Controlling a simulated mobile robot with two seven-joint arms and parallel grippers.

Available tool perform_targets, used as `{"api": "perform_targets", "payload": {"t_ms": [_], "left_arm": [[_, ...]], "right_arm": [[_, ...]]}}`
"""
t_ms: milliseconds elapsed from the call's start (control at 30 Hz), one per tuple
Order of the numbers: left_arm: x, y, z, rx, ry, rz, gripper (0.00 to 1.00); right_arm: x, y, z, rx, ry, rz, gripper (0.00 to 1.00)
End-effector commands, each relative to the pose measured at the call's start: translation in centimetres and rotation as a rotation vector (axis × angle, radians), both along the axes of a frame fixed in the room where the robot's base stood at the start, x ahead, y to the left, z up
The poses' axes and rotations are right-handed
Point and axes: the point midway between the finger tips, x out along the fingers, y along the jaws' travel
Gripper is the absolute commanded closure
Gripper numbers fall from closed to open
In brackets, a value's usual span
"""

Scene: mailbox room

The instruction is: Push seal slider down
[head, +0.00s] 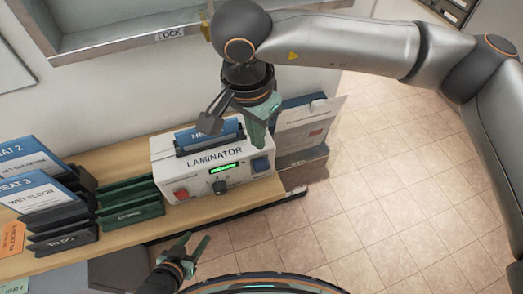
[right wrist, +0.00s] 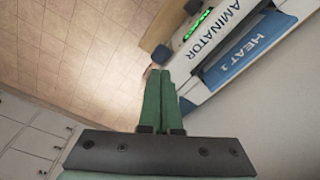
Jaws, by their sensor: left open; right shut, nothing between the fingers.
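The white laminator (head: 213,160) stands on a wooden shelf, with a blue sheet (head: 210,134) in its top slot. On its front are a red button (head: 181,194), a lit green display, a small dark control (head: 219,187) and a blue block (head: 261,165) at the right end, which looks like the seal slider. My right gripper (head: 258,143) is shut and empty, fingers pointing down just above the blue block; contact cannot be told. In the right wrist view its fingertips (right wrist: 158,74) are beside the laminator (right wrist: 205,80). My left gripper (head: 199,236) is open and empty, in front of the shelf.
Dark green slotted holders (head: 130,205) and heat cards (head: 45,190) stand left of the laminator. A box of papers (head: 303,130) stands close on its right. Tiled floor (head: 400,180) to the right is clear.

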Motion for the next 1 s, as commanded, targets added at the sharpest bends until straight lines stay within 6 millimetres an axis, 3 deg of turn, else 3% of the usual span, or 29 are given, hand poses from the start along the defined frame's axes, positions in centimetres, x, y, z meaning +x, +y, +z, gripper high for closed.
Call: {"api": "perform_targets", "payload": {"t_ms": [467, 1000], "left_arm": [[-0.4, 0.0, -0.4, 0.0, 0.008, 0.0, 0.5], [-0.4, 0.0, -2.4, 0.0, 0.008, 0.0, 0.5]], "right_arm": [[0.0, 0.0, -0.8, 0.002, 0.004, -0.001, 1.0], [0.5, -0.4, -6.7, 0.002, 0.002, -0.002, 1.0]]}}
